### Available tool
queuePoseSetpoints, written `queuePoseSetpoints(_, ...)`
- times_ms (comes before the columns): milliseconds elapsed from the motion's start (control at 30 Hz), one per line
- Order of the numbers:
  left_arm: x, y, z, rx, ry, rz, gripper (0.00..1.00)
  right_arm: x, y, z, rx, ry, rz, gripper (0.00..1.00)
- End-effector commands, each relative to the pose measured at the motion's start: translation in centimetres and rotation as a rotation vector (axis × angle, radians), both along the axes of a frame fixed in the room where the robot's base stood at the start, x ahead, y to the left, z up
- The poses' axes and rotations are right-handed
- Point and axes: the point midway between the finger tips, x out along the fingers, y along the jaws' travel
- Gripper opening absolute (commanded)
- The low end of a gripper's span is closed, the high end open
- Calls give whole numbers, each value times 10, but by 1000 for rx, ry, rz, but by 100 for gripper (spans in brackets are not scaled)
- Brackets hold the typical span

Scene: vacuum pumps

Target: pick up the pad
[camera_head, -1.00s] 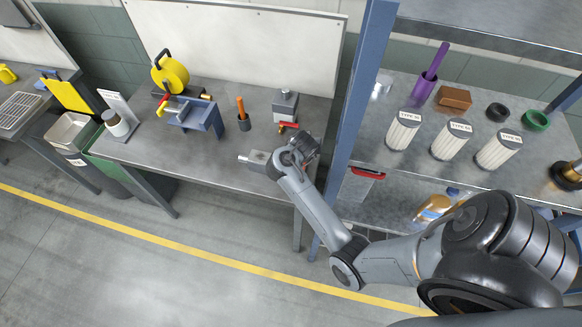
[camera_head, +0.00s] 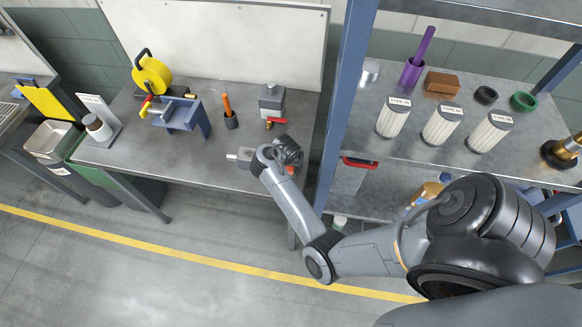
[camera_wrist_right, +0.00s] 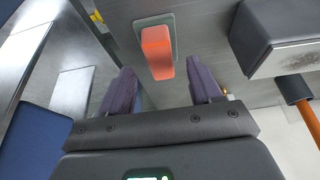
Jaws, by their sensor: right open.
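An orange block with a rounded end (camera_wrist_right: 157,52) lies on a small grey-green plate in the right wrist view. It may be the pad; I cannot tell for sure. My right gripper (camera_wrist_right: 162,88) is open and empty, with the block ahead of its fingertips and roughly between them. In the head view my right gripper (camera_head: 288,152) is over the right end of the workbench, its fingers mostly hidden by the wrist. A bit of orange (camera_head: 291,170) shows just below it there. My left gripper is in neither view.
A blue shelf post (camera_head: 343,100) stands close right of my gripper.

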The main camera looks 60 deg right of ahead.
Motion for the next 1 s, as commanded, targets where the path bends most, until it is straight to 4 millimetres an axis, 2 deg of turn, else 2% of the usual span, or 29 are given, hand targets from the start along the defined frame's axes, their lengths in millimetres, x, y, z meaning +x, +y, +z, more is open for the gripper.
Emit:
queuePoseSetpoints(33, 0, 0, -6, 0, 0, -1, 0, 0, -3, -10, 1, 3, 1, 64)
queuePoseSetpoints(233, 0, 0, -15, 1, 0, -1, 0, 4, -11, -32, 1, 2, 1, 64)
queuePoseSetpoints(600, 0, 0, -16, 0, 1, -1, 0, 5, -14, -38, 0, 0, 0, 64)
queuePoseSetpoints(867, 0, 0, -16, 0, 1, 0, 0, 6, -14, -38, 0, 0, 0, 24)
queuePoseSetpoints(1000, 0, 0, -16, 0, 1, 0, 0, 6, -14, -37, 0, -1, 0, 22)
